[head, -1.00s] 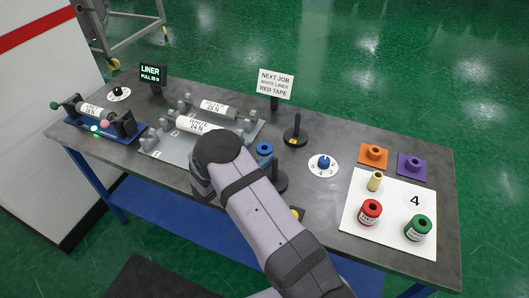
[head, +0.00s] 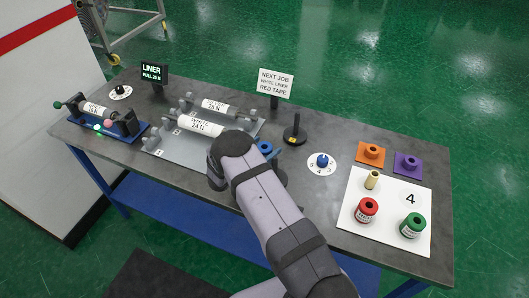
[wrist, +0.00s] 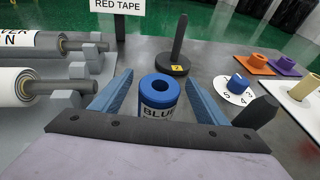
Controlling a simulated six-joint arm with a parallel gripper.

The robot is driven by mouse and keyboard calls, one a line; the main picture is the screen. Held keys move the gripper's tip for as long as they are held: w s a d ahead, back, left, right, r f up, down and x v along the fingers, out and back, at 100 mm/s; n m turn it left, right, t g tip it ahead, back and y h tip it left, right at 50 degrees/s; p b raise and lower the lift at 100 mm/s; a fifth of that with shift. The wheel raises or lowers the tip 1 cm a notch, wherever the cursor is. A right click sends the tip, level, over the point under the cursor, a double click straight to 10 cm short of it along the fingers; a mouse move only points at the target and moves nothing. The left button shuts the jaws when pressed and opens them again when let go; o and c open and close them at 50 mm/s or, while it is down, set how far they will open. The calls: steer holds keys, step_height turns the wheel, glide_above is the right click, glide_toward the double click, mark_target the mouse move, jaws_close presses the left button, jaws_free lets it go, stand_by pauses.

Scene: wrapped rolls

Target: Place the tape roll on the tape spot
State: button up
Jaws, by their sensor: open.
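A blue tape roll (wrist: 160,94) with a partly legible label stands upright between my gripper's (wrist: 159,76) two blue fingers in the wrist view. The fingers are spread, with a gap on each side of it. A red tape roll (head: 366,210) and a green tape roll (head: 413,225) stand on a white board (head: 349,227) marked 4, at the right of the table. I cannot tell which place is the tape spot.
A sign (head: 275,83) reads white liner, red tape. A black post on a round base (head: 294,134) stands behind the blue roll. A blue knob on a dial (head: 322,161) and orange (head: 371,153) and purple (head: 407,163) holders lie right.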

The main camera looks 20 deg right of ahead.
steer(key=c, duration=1.4)
steer(key=shift+w+r, duration=0.1)
steer(key=shift+r, duration=0.15)
step_height(320, 180, up, 10)
steer(key=b, duration=0.3)
steer(key=shift+f, duration=0.2)
